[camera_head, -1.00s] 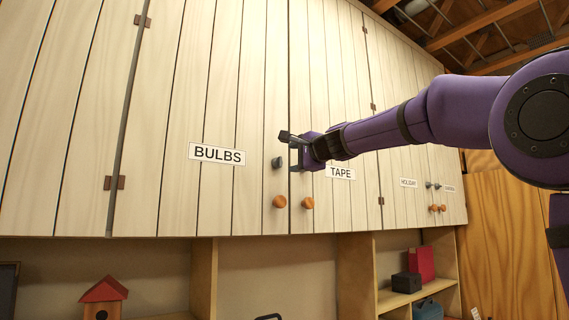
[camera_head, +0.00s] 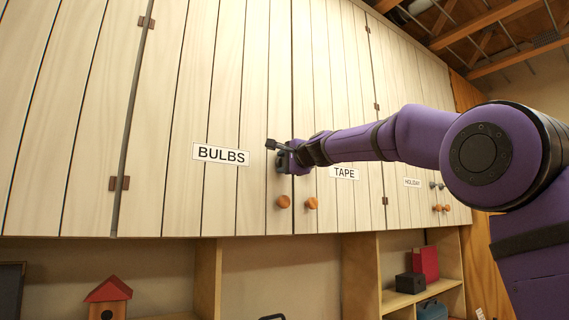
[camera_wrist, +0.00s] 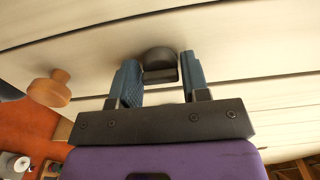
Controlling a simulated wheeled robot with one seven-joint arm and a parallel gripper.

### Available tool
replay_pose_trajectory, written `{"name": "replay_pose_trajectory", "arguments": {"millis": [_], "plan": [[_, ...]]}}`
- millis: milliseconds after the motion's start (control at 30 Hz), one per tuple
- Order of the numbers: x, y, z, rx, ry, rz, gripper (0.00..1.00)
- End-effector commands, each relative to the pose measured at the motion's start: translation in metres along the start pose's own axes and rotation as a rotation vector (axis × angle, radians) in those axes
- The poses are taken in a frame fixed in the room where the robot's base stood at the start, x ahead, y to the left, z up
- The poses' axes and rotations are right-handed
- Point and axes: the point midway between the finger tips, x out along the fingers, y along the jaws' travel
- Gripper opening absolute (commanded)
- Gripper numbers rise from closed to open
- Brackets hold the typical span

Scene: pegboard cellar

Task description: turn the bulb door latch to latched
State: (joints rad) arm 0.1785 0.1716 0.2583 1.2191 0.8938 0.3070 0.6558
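The bulb door is the pale planked door with the BULBS label (camera_head: 221,155). Its dark grey latch knob (camera_wrist: 160,62) shows at the top middle of the wrist view. My gripper (camera_wrist: 160,80) has its two blue-padded fingers apart, one on each side of the latch at its tips. Gaps show beside the latch, and I cannot tell whether either finger touches it. In the head view my gripper (camera_head: 282,158) is at the bulb door's right edge and covers the latch, so its angle is hidden there.
Orange round knobs sit below, one on the bulb door (camera_head: 284,202) and one on the tape door (camera_head: 311,203). The TAPE label (camera_head: 344,173) is right of my gripper. Open shelves (camera_head: 405,298) with a birdhouse (camera_head: 107,298) lie beneath the cabinet.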

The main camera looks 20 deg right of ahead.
Motion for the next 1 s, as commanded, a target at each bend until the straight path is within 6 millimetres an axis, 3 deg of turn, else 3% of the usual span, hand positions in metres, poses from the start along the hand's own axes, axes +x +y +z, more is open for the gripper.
{"name": "replay_pose_trajectory", "arguments": {"millis": [33,100,133,567,1000], "plan": [[-0.0001,0.0,0.0,0.0,0.0,0.0,0.3],[-0.0001,0.0,0.0,0.0,0.0,0.0,0.14],[-0.0001,0.0001,-0.0001,0.0,0.0,0.0,0.12],[-0.0001,0.0003,-0.0004,-0.088,0.0,0.001,0.12],[0.0,0.0006,-0.0003,-0.459,-0.001,0.001,0.12]]}}
